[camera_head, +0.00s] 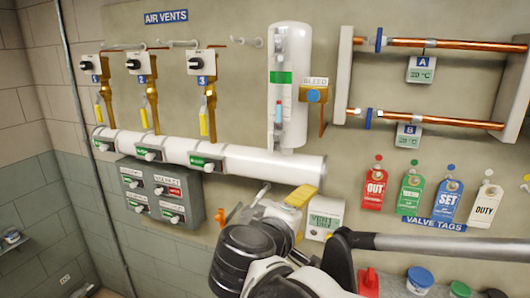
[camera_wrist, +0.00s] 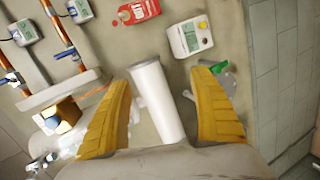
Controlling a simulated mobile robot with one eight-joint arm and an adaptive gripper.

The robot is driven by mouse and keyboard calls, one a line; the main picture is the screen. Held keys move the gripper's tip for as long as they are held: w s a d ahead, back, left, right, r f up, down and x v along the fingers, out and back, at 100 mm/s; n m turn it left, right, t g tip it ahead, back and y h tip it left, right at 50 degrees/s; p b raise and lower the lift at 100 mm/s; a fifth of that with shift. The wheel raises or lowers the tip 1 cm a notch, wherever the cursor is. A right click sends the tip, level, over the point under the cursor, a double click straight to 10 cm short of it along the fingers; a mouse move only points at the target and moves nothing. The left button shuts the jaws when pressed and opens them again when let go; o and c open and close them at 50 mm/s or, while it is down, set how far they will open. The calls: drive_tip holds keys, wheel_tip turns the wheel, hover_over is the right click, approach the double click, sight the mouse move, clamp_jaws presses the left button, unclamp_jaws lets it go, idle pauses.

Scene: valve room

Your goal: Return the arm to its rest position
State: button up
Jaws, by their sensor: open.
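My gripper (camera_wrist: 161,78) is open, its two yellow fingers spread wide in the wrist view. Nothing is held between them. A white pipe (camera_wrist: 158,103) shows in the gap, beyond the fingers; I cannot tell how far off it is. In the head view my arm reaches up from the bottom, and a yellow part of my gripper (camera_head: 300,196) shows just below the right end of the white horizontal pipe (camera_head: 255,163). The rest of the gripper is hidden behind my wrist.
A small white meter (camera_head: 324,218) is close to the right of my gripper. The grey switch panel (camera_head: 160,190) is to the left. Hanging tags, including a red one (camera_head: 375,188), and copper pipes (camera_head: 440,43) are on the right. Lidded containers (camera_head: 419,280) stand at bottom right.

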drive_tip(key=s+d+f+m+g+y+b, duration=0.1)
drive_tip(key=s+d+f+m+g+b, duration=0.2)
drive_tip(key=f, duration=0.4)
drive_tip(key=s+d+f+g+b, duration=0.1)
drive_tip(key=s+d+f+b, duration=0.1)
drive_tip(key=d+f, duration=0.45)
drive_tip(key=s+d+f+m+y+b, duration=0.1)
drive_tip(key=s+f+m+b, duration=0.3)
drive_tip(key=f, duration=0.5)
drive_tip(key=s+d+f+m+g+y+b, duration=0.1)
drive_tip(key=s+f+m+y+b, duration=0.3)
drive_tip(key=f, duration=0.5)
drive_tip(key=s+b, duration=0.2)
drive_tip(key=shift+s+g+b, duration=0.25)
drive_tip(key=shift+g+b, duration=0.05)
drive_tip(key=shift+f, duration=0.1)
